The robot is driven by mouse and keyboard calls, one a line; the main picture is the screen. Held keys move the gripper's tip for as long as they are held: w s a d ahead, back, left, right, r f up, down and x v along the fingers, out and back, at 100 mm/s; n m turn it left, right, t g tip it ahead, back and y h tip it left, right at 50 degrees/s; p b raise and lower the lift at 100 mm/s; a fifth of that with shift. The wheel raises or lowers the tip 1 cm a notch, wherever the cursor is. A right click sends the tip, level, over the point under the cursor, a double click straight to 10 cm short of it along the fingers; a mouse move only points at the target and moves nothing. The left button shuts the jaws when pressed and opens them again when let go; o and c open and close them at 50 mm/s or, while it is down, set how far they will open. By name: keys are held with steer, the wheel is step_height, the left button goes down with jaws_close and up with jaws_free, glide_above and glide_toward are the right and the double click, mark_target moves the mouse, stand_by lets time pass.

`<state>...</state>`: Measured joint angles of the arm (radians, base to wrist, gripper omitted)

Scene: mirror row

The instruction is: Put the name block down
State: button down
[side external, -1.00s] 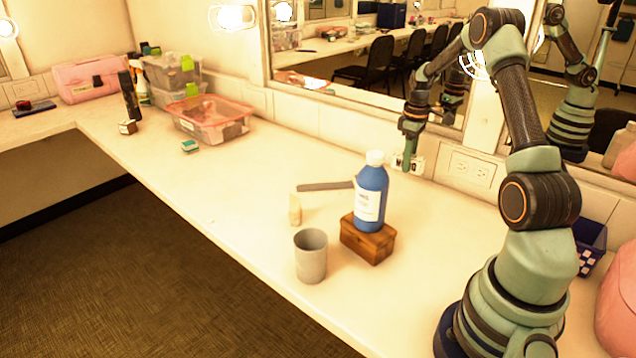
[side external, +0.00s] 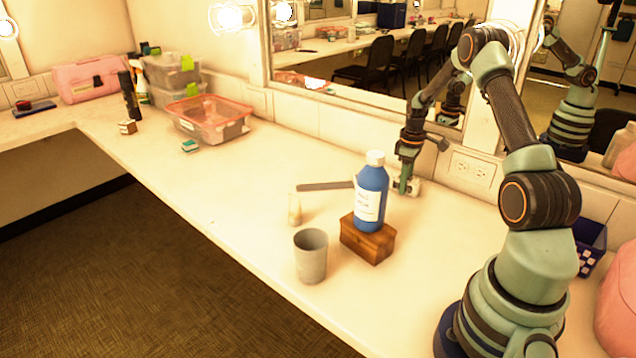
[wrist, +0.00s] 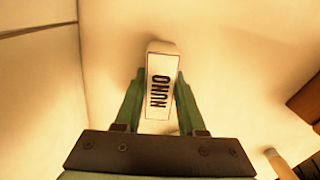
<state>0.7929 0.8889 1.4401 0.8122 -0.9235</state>
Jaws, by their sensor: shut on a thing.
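The name block (wrist: 159,62) is white with the black letters NUNO, seen between my fingers in the wrist view. My gripper (wrist: 159,88) is shut on it, one green finger along each long side. In the side view my gripper (side external: 404,186) is low at the back of the counter, near the mirror wall and behind the blue bottle. The pale block (side external: 414,184) shows partly there, beside the fingers. I cannot tell if its underside touches the counter.
A blue bottle (side external: 369,196) stands on a wooden box (side external: 367,240) in front of my gripper. A grey cup (side external: 310,258), a small pale upright piece (side external: 295,208) and a grey bar (side external: 325,186) are nearby. The counter (side external: 240,200) to the left is mostly clear.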

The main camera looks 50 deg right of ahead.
steer(key=c, duration=0.5)
jaws_free()
